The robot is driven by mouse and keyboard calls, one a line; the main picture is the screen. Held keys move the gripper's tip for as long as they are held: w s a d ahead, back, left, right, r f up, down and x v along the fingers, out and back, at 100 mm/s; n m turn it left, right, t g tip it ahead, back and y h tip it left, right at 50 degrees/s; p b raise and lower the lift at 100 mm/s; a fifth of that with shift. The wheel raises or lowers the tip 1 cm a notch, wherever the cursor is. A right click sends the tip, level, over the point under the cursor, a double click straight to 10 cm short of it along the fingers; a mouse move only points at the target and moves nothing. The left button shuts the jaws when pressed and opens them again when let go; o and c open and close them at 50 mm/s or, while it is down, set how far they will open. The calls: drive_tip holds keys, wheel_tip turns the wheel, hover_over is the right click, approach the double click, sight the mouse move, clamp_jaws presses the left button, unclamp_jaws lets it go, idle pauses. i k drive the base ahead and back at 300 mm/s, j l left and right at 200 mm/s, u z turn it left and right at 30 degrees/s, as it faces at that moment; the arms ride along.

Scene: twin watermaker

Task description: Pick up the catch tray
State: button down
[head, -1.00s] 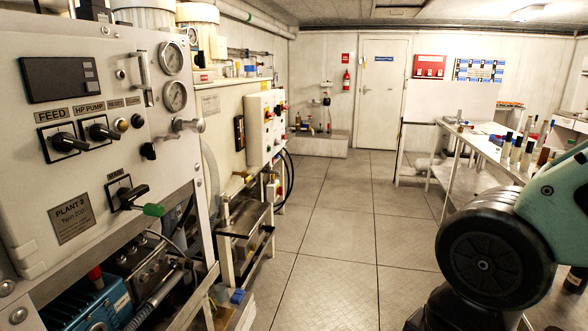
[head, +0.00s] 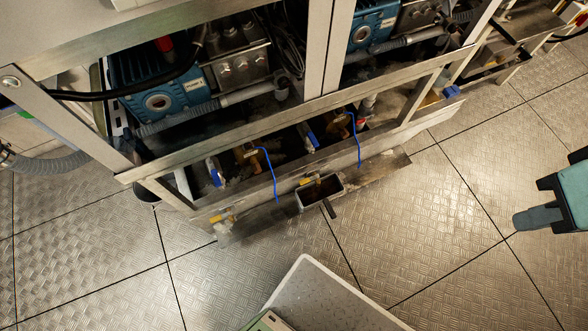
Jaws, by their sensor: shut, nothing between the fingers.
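A small open rectangular metal box with a dark inside and a short dark handle, which looks like the catch tray (head: 321,197), sits at the front of the low ledge under the plant frame. Its handle points out over the floor. A yellow-handled valve part is just behind its rim. My gripper (head: 537,218) is at the right edge of the head view, well to the right of the tray and apart from it. It is shut and empty, and part of it is cut off by the picture edge.
The metal ledge (head: 384,168) runs along the frame's foot. Blue-handled valves (head: 270,172) stand behind the tray, below the frame's lower rail (head: 300,108). Blue pumps (head: 160,88) sit deeper inside. Patterned floor plates (head: 440,215) between tray and gripper are clear.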

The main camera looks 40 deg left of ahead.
sight(310, 196)
drive_tip(key=u, duration=1.1)
